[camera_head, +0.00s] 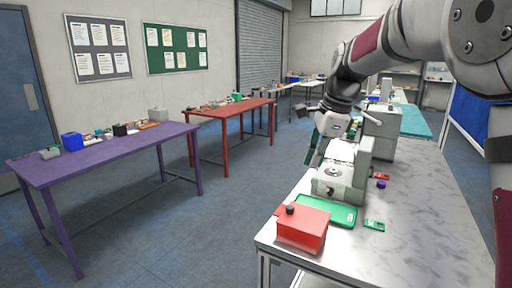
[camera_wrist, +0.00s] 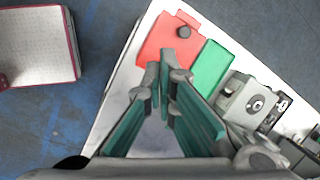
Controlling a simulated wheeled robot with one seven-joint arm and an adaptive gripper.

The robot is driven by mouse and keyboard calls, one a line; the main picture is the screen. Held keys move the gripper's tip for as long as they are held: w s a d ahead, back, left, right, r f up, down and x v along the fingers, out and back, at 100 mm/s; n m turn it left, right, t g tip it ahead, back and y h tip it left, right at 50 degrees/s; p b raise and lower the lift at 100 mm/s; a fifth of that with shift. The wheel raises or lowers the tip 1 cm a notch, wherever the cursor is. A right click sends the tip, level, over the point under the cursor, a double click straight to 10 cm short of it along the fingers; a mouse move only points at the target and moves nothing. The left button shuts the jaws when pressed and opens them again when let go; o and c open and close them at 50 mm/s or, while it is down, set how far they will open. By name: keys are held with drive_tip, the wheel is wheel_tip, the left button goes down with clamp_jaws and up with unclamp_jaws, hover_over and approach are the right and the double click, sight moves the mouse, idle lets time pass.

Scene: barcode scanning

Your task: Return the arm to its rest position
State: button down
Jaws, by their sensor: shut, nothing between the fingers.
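My arm reaches in from the upper right in the head view, its wrist above the far left side of the marble-topped table (camera_head: 420,200). My gripper (camera_head: 310,152) points down there, partly behind the grey machine. In the wrist view the green-padded fingers of my gripper (camera_wrist: 167,66) come together at their tips with nothing between them. Past the tips lie a red box (camera_wrist: 174,40) with a black knob, a green tray (camera_wrist: 210,67) and the grey machine (camera_wrist: 250,104) with a round dial. The gripper appears apart from all of them.
The red box (camera_head: 303,230) stands at the table's near corner, beside the green tray (camera_head: 335,212) and grey machine (camera_head: 342,184). A small green item (camera_head: 374,225) and purple item (camera_head: 381,184) lie rightward. Purple (camera_head: 110,153) and red (camera_head: 228,107) tables stand left across open floor.

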drive_tip(key=s+d+r+n+t, duration=0.1)
drive_tip(key=s+d+r+n, duration=0.15)
drive_tip(key=s+n, duration=1)
drive_tip(key=s+d+f+n+h, duration=0.1)
drive_tip(key=s+f+n, duration=0.1)
drive_tip(key=s, duration=0.9)
drive_tip(key=s+f+n+t+h, duration=0.1)
drive_tip(key=s+f+n, duration=0.2)
drive_tip(key=s, duration=0.7)
drive_tip(key=shift+s+d+f, duration=0.35)
drive_tip(key=shift+f, duration=0.3)
drive_tip(key=shift+n, duration=0.25)
